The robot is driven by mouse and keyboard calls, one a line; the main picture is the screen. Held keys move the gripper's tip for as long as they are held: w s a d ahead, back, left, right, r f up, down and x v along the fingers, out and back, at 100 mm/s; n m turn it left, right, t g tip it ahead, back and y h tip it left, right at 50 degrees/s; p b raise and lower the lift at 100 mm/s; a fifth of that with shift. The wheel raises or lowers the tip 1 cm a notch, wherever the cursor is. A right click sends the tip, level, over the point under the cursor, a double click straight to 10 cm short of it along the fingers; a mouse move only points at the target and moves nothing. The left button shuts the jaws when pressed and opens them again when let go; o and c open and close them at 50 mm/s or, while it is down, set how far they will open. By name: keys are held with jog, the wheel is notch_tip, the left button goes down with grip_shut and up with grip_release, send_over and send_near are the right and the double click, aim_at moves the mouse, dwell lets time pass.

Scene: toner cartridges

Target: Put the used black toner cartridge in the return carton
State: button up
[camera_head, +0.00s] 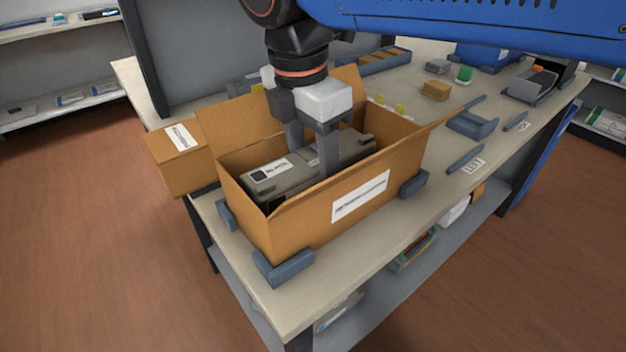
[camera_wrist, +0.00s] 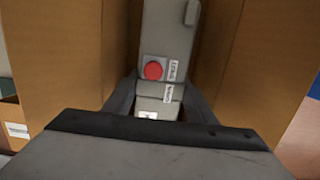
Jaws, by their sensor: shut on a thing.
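The return carton (camera_head: 395,160) is an open brown box with a white label, standing on the bench between grey corner blocks. The toner cartridge (camera_head: 285,176) is long and dark grey with a white label, and lies lengthwise within the carton's walls. My gripper (camera_head: 313,160) reaches down into the carton from above and is shut on the cartridge near its middle. In the wrist view the cartridge (camera_wrist: 168,40) shows a red round mark and small white labels between the fingers, with carton walls on both sides. Whether its underside touches the carton floor is hidden.
A smaller brown box (camera_head: 180,160) sits against the carton's left side at the bench edge. Grey holders (camera_head: 472,124), a small brown block (camera_head: 436,90) and a green item (camera_head: 465,74) stand farther back. Carton flaps stick up and outward around the opening.

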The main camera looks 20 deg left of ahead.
aim_at(306, 161)
jog(key=shift+f, duration=1.9)
jog(key=shift+f, duration=0.1)
jog(key=o, duration=1.4)
jog(key=shift+c, duration=0.2)
jog(key=r, duration=0.4)
jog(key=s+r, duration=0.1)
jog(key=r, duration=0.7)
jog(key=shift+s+a, duration=0.15)
jog(key=shift+a, duration=0.15)
